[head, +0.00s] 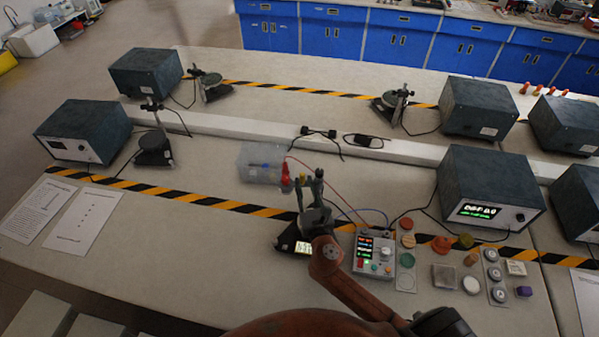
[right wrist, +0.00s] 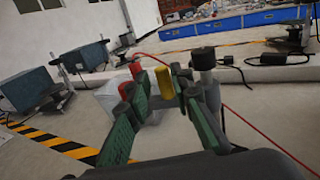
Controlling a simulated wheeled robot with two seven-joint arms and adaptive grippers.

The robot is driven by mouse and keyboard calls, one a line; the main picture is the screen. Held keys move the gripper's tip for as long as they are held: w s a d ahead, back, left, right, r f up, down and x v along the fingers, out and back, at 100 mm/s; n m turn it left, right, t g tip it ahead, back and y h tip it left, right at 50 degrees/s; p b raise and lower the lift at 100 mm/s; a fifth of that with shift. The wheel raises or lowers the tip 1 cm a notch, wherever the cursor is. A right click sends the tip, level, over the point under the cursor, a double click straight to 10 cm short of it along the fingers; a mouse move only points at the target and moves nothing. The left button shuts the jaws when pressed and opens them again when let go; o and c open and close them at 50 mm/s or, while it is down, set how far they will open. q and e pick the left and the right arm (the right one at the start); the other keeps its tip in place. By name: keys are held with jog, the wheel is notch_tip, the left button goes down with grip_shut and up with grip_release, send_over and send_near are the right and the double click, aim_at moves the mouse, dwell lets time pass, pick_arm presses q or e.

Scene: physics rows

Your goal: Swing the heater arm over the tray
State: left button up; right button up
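A clear plastic tray (head: 262,163) with something blue in it stands on the bench; part of it shows behind the left finger in the right wrist view (right wrist: 108,97). Beside it, red fittings (head: 286,178) stand by my right gripper (head: 309,180). In the right wrist view, the green fingers of my right gripper (right wrist: 158,84) are apart. A yellow cylinder (right wrist: 164,82) shows between them, with clear space on both sides. A red cylinder (right wrist: 135,69) is left of it and a black-capped post (right wrist: 203,60) right. Which part is the heater arm is unclear. My left gripper is not in view.
A control box (head: 374,255) with lit displays stands right of my right arm, with several small pots and weights beyond. A dark instrument (head: 486,195) stands farther right. Red and blue cables cross near the gripper. The bench left of the tray is mostly clear.

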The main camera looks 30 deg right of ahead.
aim_at(303, 177)
jog(key=x, duration=0.4)
jog(key=shift+s+d+f, duration=0.1)
jog(key=shift+w, duration=0.35)
pick_arm(q)
jog(key=shift+w+f, duration=0.1)
jog(key=shift+w, duration=0.35)
pick_arm(e)
grip_shut()
